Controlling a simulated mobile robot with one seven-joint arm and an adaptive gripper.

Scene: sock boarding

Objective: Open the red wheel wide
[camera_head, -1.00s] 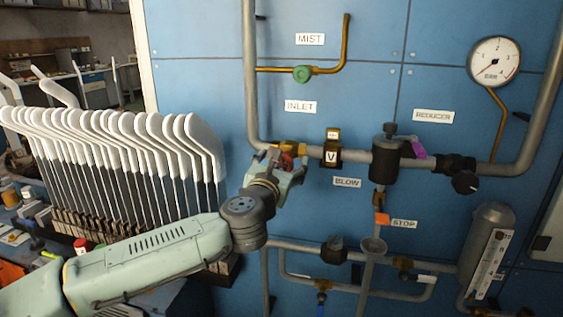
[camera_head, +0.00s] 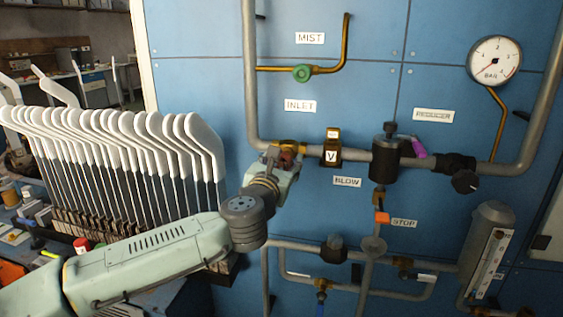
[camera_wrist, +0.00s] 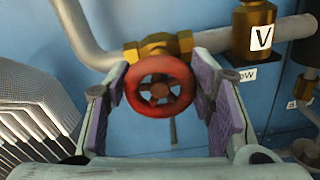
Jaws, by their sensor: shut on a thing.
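The red wheel (camera_wrist: 160,87) sits on a brass valve (camera_wrist: 158,47) in the INLET pipe on the blue panel. In the wrist view it is a round handwheel with a dark hub and spokes, facing me. My gripper (camera_wrist: 160,98) has its purple-padded fingers on the left and right of the wheel, shut on its rim. In the head view my gripper (camera_head: 283,160) is at the valve, below the INLET label (camera_head: 300,106), and covers most of the wheel.
A brass valve marked V (camera_head: 331,148) stands just right of the wheel. White sock boards (camera_head: 130,130) stand in a rack at left, close to my arm. A pressure gauge (camera_head: 494,62) hangs upper right.

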